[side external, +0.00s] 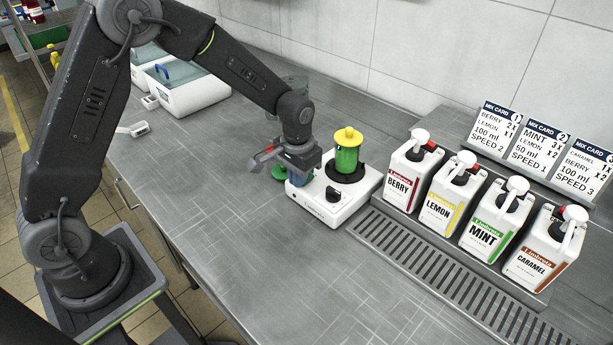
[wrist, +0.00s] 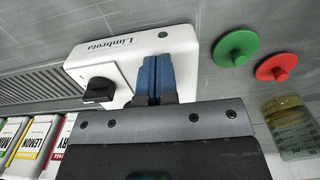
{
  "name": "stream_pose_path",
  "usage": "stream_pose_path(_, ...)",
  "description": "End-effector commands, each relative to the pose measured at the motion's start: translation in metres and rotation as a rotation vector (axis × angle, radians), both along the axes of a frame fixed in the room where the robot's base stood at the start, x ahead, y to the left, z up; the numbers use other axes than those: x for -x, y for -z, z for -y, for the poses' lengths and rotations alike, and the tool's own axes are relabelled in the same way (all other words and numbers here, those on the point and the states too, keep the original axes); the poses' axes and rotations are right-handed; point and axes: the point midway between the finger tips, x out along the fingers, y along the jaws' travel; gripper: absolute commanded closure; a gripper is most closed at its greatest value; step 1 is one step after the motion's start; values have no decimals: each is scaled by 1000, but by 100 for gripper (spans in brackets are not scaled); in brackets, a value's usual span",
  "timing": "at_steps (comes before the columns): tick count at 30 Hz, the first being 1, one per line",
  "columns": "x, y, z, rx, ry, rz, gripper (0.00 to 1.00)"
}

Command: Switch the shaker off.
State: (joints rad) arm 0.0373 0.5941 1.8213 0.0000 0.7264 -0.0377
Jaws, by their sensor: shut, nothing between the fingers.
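The shaker (side external: 338,200) is a white base on the counter with a black knob (side external: 333,194) on its front side. A green jar with a yellow lid (side external: 347,150) stands upright on its black holder. In the wrist view the white base (wrist: 125,65) shows the black knob (wrist: 98,92) and a small green dot (wrist: 162,34). My gripper (side external: 299,178) is at the left end of the base. Its blue fingers (wrist: 154,78) are together with nothing between them, over or beside the base, to one side of the knob. I cannot tell whether they touch the base.
A green lid (wrist: 236,48), a red lid (wrist: 276,67) and a clear jar (wrist: 290,125) are on the counter near my gripper. Labelled pump bottles (side external: 440,200) and mix cards (side external: 545,150) stand to the right, behind a drain grate (side external: 440,265). The front counter is clear.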

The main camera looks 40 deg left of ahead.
Motion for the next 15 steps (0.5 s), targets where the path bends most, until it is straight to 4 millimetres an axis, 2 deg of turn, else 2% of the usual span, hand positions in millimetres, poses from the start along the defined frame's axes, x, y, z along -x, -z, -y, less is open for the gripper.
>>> stream_pose_path(4, 0, -4, 0, 0, 0, 1, 100)
stream_pose_path(15, 0, -33, 0, 0, 0, 2, 100)
